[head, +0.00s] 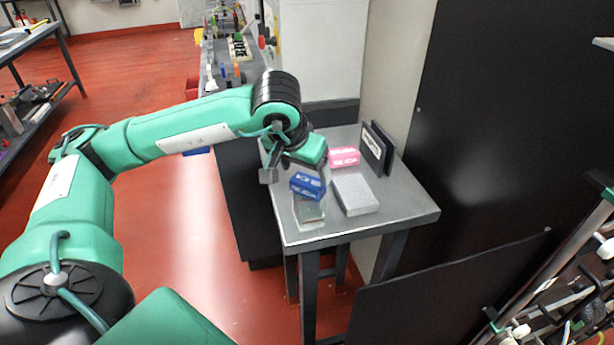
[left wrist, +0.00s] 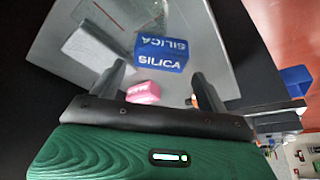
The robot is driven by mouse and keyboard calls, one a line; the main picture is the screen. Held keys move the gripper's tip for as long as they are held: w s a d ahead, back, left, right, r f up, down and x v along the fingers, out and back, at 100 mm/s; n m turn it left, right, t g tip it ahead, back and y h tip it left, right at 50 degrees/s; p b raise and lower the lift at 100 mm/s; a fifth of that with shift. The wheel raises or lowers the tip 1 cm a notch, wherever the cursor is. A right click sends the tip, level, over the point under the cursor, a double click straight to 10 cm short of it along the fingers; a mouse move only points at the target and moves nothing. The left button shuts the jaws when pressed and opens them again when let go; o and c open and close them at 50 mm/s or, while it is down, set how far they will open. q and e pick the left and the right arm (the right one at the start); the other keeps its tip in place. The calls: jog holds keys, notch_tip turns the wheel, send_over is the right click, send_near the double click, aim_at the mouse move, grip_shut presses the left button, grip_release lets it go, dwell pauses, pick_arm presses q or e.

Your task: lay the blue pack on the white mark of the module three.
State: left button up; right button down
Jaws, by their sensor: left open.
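My right gripper is not in view.
A pink pack (head: 344,157) lies behind a pale grey block (head: 355,194) on the metal table (head: 398,218). Dark upright panels (head: 377,148), one with a white label, stand at the table's right rear. A dark wall panel rises to the right. The table's front right corner is bare.

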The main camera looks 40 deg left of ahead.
pick_arm(q)
jog(key=v, duration=0.7)
jog(key=shift+r, duration=0.35)
jog(key=shift+s, duration=0.15)
